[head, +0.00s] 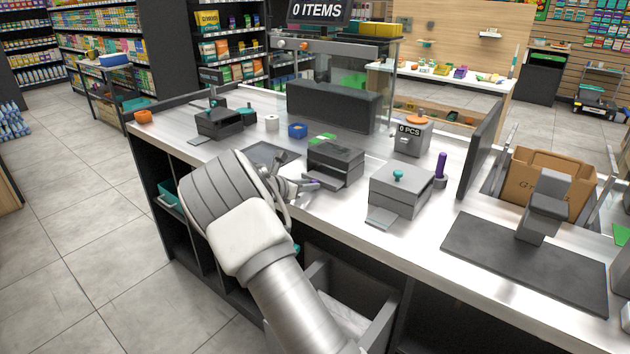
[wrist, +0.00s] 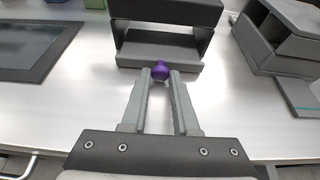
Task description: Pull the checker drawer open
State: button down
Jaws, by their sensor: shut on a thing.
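The checker (head: 335,160) is a dark grey box on the counter, in the middle of the head view. In the wrist view its dark upper housing (wrist: 165,10) is at the top, with a lighter grey low drawer part (wrist: 160,48) below and nearer to me. A round purple knob (wrist: 160,71) is at the front of that part. My gripper (wrist: 160,78) has its two fingers on either side of the knob and is shut on it. In the head view my gripper (head: 310,183) is at the checker's front, partly hidden by my wrist. How far the drawer stands out is hard to tell.
A grey box with a teal knob (head: 398,176) stands right of the checker. A dark flat panel (head: 270,154) lies to its left. A long black box (head: 333,106) stands behind. The counter's front edge (head: 400,257) is near my arm. Bare counter lies before the checker.

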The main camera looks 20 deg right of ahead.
aim_at(294, 202)
jog(key=s+a, duration=0.2)
jog(key=a, duration=0.1)
jog(key=s+a, duration=0.1)
jog(key=a, duration=0.1)
jog(key=shift+s+a, duration=0.1)
jog(key=shift+s, duration=0.1)
jog(key=c, duration=0.7)
grip_release()
jog(key=p+v, duration=0.2)
jog(key=v, duration=1.5)
jog(key=shift+s+r, duration=0.1)
